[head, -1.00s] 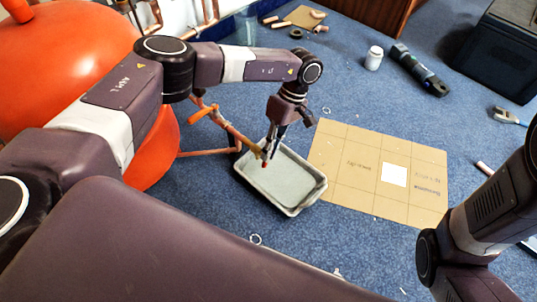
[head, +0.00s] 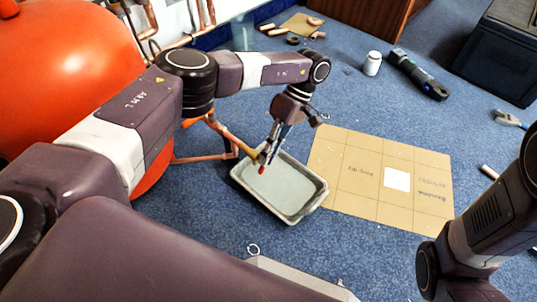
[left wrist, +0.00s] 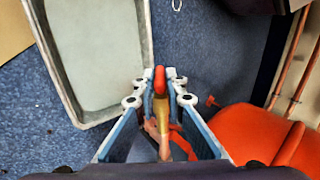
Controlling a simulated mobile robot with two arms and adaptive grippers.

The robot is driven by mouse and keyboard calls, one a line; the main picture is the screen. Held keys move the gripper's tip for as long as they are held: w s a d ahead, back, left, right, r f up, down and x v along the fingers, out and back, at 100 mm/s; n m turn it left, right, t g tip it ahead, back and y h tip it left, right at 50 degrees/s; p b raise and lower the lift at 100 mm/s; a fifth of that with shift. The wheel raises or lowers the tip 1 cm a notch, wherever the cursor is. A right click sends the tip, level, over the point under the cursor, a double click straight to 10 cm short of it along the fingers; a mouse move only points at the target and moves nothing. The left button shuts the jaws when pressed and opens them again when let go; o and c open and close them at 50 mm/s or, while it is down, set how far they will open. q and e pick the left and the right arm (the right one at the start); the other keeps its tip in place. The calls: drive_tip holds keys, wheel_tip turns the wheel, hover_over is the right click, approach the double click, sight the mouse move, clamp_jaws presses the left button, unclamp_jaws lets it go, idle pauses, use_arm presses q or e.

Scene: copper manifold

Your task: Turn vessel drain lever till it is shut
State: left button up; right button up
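The vessel is the big orange tank (head: 65,75) at the left in the head view; it also shows at the lower right of the left wrist view (left wrist: 245,130). A brass drain pipe (head: 236,141) runs from its side out over a grey tray (head: 318,200). The drain lever has a red end (head: 262,170), seen over the tray; in the left wrist view the red end (left wrist: 159,80) stands between my fingertips. My left gripper (head: 269,157) points down there, its fingers (left wrist: 159,92) closed in on both sides of the lever. My right gripper is out of view.
A cardboard sheet (head: 350,200) with a white square lies right of the tray. A black box (head: 500,50) stands at the far right.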

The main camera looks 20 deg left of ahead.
use_arm(q)
drive_tip(key=o, duration=0.4)
drive_tip(key=shift+c, duration=0.2)
drive_tip(key=v, duration=0.7)
drive_tip(key=shift+w+r, duration=0.15)
drive_tip(key=shift+r, duration=0.1)
drive_tip(key=shift+d, duration=0.1)
